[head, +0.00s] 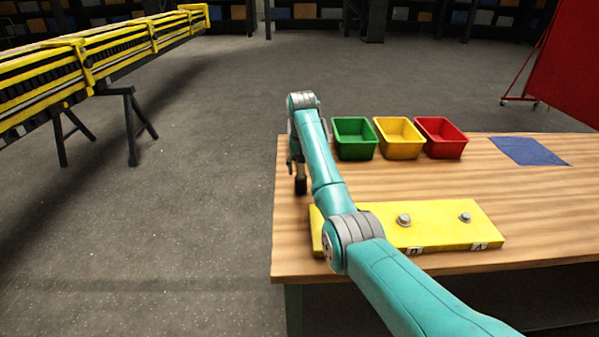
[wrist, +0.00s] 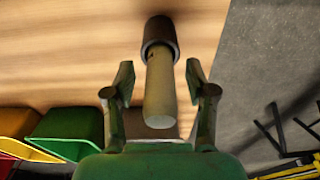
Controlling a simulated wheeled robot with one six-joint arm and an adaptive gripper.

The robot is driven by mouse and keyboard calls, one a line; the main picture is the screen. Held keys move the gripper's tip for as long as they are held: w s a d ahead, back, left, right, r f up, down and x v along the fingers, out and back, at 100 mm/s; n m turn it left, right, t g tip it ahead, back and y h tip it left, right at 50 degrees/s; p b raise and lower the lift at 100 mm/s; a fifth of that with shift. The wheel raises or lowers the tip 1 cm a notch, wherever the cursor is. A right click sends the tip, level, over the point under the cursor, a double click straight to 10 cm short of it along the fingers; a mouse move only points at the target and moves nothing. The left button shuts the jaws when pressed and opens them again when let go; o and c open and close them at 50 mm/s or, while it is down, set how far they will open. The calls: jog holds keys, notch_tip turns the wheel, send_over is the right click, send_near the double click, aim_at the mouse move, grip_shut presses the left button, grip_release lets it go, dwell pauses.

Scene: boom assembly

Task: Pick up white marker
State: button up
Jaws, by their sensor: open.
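The white marker (wrist: 160,95) has a pale, off-white body and a dark brown-black end. In the wrist view it lies between the two fingers of my gripper (wrist: 160,80), its pale end toward the palm and its dark end beyond the fingertips, over the wood. My gripper is open, with a visible gap on each side of the marker. In the head view my arm hides most of the gripper near the table's left edge. A small dark piece (head: 300,186) shows there, and I cannot tell whether it is the marker's dark end.
Green (head: 354,138), yellow (head: 398,138) and red (head: 441,138) bins stand at the back of the wooden table (head: 540,210). A yellow block (head: 440,222) with metal knobs lies in front, partly behind my arm. A blue sheet (head: 530,151) lies at right.

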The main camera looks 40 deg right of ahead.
grip_shut()
